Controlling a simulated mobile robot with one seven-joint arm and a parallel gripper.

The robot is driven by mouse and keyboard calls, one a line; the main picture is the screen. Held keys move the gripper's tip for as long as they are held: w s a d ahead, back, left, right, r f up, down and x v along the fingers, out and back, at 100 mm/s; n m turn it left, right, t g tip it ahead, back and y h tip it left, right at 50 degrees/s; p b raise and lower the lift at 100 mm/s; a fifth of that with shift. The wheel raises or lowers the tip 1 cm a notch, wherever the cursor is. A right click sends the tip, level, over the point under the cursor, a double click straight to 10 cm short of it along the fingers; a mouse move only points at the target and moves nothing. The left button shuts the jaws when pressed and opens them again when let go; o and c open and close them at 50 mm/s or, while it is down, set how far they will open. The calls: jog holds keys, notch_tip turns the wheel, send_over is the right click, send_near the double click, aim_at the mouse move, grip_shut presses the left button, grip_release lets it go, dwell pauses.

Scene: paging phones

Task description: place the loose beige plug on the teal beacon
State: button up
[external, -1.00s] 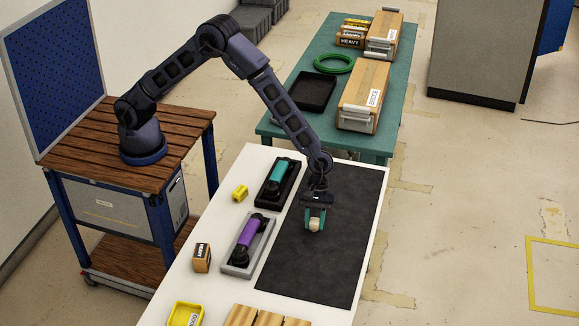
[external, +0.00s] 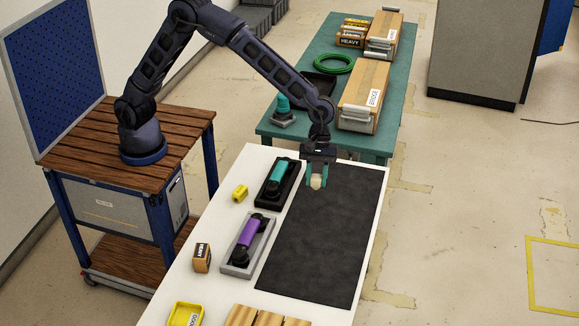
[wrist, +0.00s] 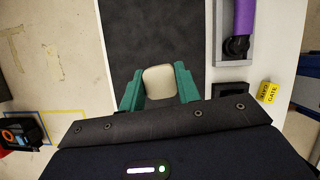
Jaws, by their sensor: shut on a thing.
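My gripper (external: 317,184) is shut on the beige plug (external: 316,181) and holds it above the far part of the dark mat. In the wrist view the plug (wrist: 160,82) is a pale rounded block between the teal fingers (wrist: 159,88). The teal beacon (external: 283,104) stands upright on a grey base on the teal table at the back, left of my forearm. The plug is well apart from it, nearer the camera and to the right.
A teal handset (external: 279,171) lies in a black cradle and a purple handset (external: 248,232) in a grey one. On the teal table are a black tray (external: 319,84), a green ring (external: 333,64) and a wooden box marked BRIDGE (external: 362,95). The mat (external: 318,245) is clear.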

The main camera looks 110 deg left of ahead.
jog(key=s+a+r+n+t, duration=0.1)
jog(key=s+a+r+n, duration=0.15)
jog(key=a, duration=0.95)
jog(key=s+a+r+n, duration=0.1)
jog(key=s+a+r, duration=0.15)
jog(key=a, duration=0.95)
jog(key=s+a+r+n+t, duration=0.1)
jog(key=a+r+n, duration=0.15)
jog(key=a, duration=0.85)
jog(key=s+a+r+n+t+y, duration=0.1)
jog(key=s+a+r+n, duration=0.2)
jog(key=s+a, duration=0.95)
jog(key=s+a+r+n+y, duration=0.2)
jog(key=s+a+r+n, duration=0.1)
jog(key=s+a, duration=1)
jog(key=shift+t, duration=0.3)
jog(key=f, duration=0.6)
jog(key=w+a+f, duration=0.1)
jog(key=f, duration=1.2)
jog(key=shift+w+a+f, duration=0.25)
jog(key=shift+f, duration=0.15)
jog(key=shift+f, duration=0.1)
jog(key=o, duration=1)
